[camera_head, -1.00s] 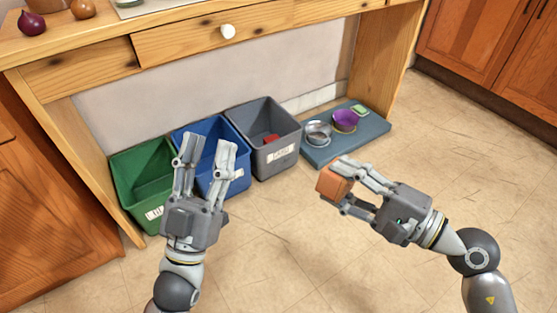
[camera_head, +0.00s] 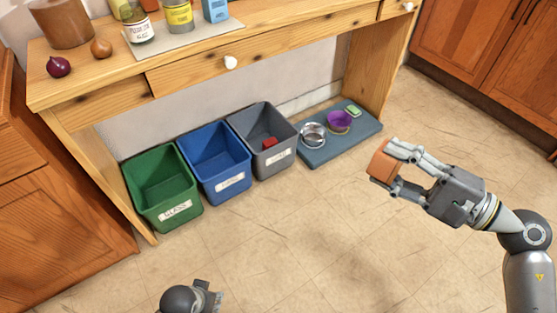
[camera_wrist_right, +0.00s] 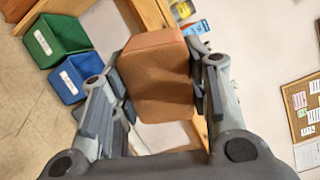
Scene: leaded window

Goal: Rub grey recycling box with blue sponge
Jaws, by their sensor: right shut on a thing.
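The grey recycling box (camera_head: 262,120) stands on the floor under the wooden table, at the right end of the row of boxes; a small red item lies inside it. My right gripper (camera_head: 390,167) is shut on an orange-brown block (camera_head: 381,167), held in the air right of the grey box and well apart from it. The block also shows between the fingers in the right wrist view (camera_wrist_right: 157,75). I see no blue sponge. My left gripper (camera_head: 205,299) is at the bottom edge, only partly in view; its fingers cannot be made out.
A blue box (camera_head: 216,150) and a green box (camera_head: 163,182) stand left of the grey one. A blue-grey mat (camera_head: 335,150) with a metal bowl (camera_head: 313,134) and a purple bowl (camera_head: 339,121) lies right of it. The floor in front is clear.

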